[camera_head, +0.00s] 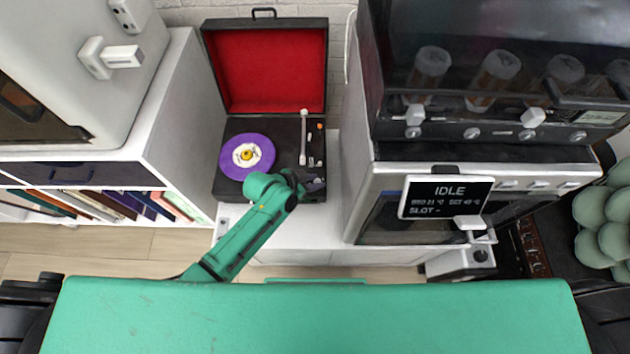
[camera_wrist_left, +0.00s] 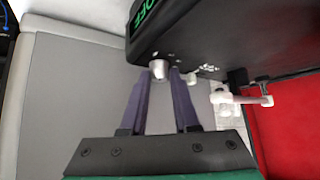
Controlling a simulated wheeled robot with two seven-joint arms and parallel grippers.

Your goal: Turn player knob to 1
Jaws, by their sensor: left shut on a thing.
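The record player (camera_head: 232,184) is an open black case with a red-lined lid (camera_head: 275,65) and a purple record (camera_head: 262,152). My left gripper (camera_head: 315,185) is at its front right corner. In the left wrist view the two dark purple fingers (camera_wrist_left: 162,76) are shut on the player knob (camera_wrist_left: 159,66), a small pale grey cylinder, one finger on each side. A green display reading OFF (camera_wrist_left: 143,14) is on the player's black side above the knob. The knob is hidden by my gripper in the head view. My right gripper is not in view.
The player stands on a white cabinet (camera_head: 285,225). A white-sided machine (camera_head: 357,195) with a screen reading IDLE (camera_head: 446,198) stands close on the right. A white shelf with books (camera_head: 182,90) is on the left. The white tonearm (camera_head: 304,135) stands beside the record.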

